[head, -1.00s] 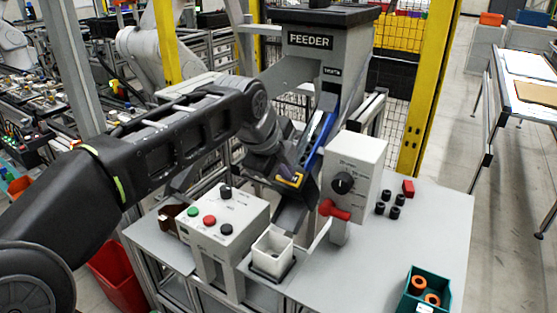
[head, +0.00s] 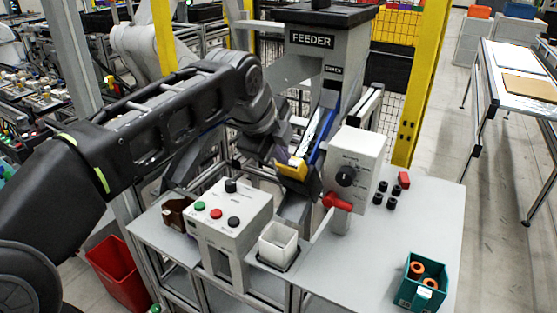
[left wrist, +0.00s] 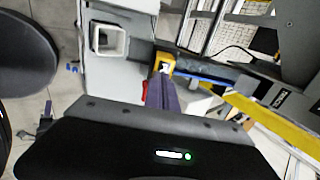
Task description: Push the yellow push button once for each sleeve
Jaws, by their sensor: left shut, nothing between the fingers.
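The yellow push button, as far as I can tell the yellow block (head: 292,168), sits at the lower end of the feeder's blue-edged chute. In the left wrist view the yellow block (left wrist: 165,62) is just beyond my fingertips. My left gripper (head: 283,156) is shut and empty, close by the block; I cannot tell whether they touch. Its dark purple fingers (left wrist: 164,80) show in the left wrist view. Orange ring-shaped pieces, probably sleeves (head: 417,268), lie in a teal bin (head: 407,292) at the table's right front. My right gripper is not in view.
The feeder (head: 338,75) stands at the back. A control box (head: 234,241) with green, red and black buttons stands at left, beside a white square cup (head: 278,244). A grey dial box (head: 358,158) with a red handle is right. Several black cylinders (head: 390,203) stand behind the clear tabletop (head: 375,250).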

